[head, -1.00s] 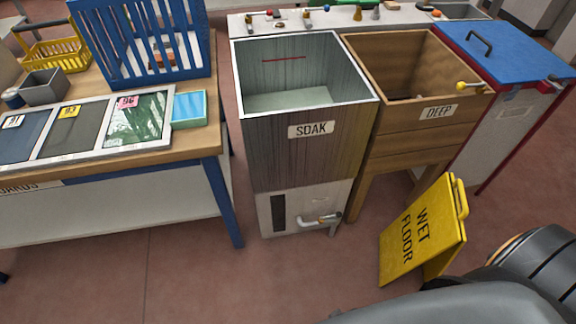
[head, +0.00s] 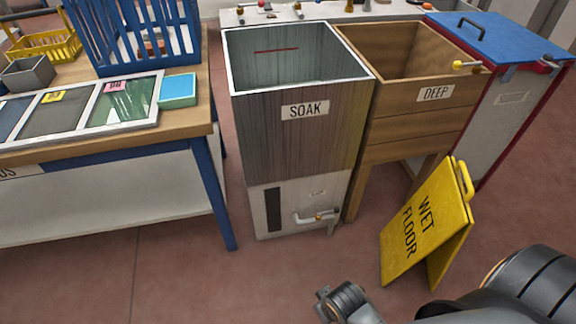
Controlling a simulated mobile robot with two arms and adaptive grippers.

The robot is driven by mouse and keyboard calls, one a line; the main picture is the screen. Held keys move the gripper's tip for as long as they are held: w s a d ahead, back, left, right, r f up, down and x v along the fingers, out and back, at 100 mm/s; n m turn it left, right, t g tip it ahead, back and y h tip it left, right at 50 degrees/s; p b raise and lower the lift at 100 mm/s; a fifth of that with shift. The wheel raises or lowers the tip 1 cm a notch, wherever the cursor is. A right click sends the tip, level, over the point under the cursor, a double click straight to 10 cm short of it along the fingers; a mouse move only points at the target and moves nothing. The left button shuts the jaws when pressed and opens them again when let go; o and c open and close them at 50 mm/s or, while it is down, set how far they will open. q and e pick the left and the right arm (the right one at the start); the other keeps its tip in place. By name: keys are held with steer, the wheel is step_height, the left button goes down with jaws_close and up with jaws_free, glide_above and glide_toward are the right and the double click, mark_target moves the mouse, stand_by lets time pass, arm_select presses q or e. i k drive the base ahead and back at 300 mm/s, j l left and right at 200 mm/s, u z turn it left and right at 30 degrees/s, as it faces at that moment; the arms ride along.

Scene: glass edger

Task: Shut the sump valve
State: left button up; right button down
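A pipe valve (head: 317,217) with a pale lever and a brass-coloured middle sits low on the front of the soak tank (head: 300,145). Its lever appears to lie roughly sideways along the pipe; at this size I cannot tell whether it is open or shut. A second valve with a yellow knob (head: 468,65) is at the upper right of the wooden deep tank (head: 410,125). My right gripper (head: 335,303) is partly in view at the bottom edge, below the soak tank and apart from the valve. Its fingers are not clear. My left gripper is out of view.
A yellow wet floor sign (head: 425,225) stands on the floor right of the soak tank, close to my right arm. A blue-legged workbench (head: 212,190) with framed glass panels stands left. A blue-lidded bin (head: 500,38) is at far right. The floor before the soak tank is clear.

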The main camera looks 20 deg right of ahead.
mark_target(329, 212)
steer(key=z, duration=1.25)
